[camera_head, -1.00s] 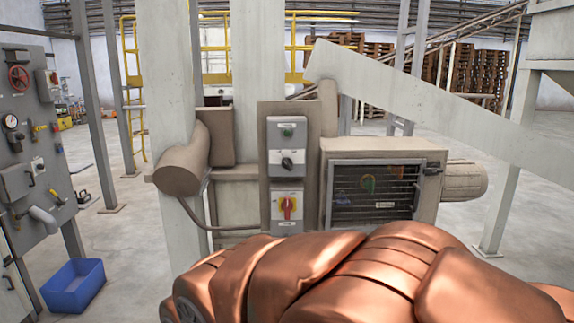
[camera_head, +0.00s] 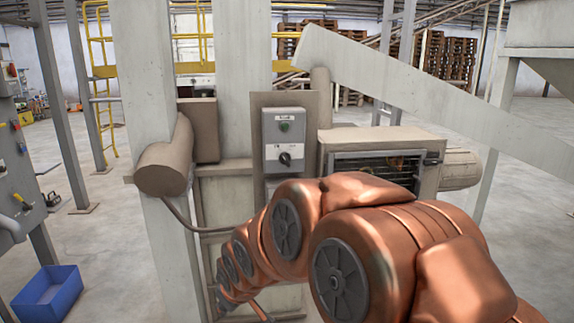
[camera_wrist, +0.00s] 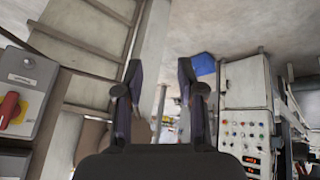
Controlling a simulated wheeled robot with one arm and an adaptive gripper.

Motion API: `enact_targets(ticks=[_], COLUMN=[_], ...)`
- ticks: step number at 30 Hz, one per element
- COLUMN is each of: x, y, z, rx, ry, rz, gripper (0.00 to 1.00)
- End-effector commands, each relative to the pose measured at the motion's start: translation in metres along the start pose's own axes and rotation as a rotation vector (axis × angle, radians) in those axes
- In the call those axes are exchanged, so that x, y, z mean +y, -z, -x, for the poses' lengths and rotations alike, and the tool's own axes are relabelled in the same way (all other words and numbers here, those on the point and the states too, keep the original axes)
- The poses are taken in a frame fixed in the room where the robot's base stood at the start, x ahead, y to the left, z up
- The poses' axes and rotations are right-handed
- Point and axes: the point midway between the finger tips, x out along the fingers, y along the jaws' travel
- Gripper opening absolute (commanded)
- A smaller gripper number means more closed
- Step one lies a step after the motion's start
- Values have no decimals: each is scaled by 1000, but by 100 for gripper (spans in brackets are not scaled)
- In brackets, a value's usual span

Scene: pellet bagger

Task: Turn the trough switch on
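In the head view, a grey switch box (camera_head: 285,141) is mounted on a beige panel (camera_head: 256,130). It has a small label at the top, a green lamp (camera_head: 285,126) and a black rotary knob (camera_head: 285,159); the label is too small to read surely. A second box with a red handle (camera_wrist: 9,108) on a yellow plate shows at the left edge of the wrist view. In the head view my arm hides that box. My gripper (camera_wrist: 160,76) is open and empty, its two dark fingers apart, to the right of the red-handled box in the wrist view.
A beige cylinder housing (camera_head: 162,165) sits left of the panel. A grilled cabinet (camera_head: 385,140) with a motor (camera_head: 460,168) stands to the right, below a sloping beam (camera_head: 400,95). A blue tub (camera_head: 48,292) is on the floor at lower left. A control cabinet (camera_wrist: 246,105) shows in the wrist view.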

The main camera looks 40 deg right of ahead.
Motion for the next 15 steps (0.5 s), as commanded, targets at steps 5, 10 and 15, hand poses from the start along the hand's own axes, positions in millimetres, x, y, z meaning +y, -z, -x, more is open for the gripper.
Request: enact_targets(ticks=[5, 10, 15], x=[55, 109, 166], y=[47, 87, 115], z=[-21, -25, -15], rx=[208, 414, 617], ry=[-83, -182, -306], rz=[30, 61, 85], gripper=[39, 39, 39])
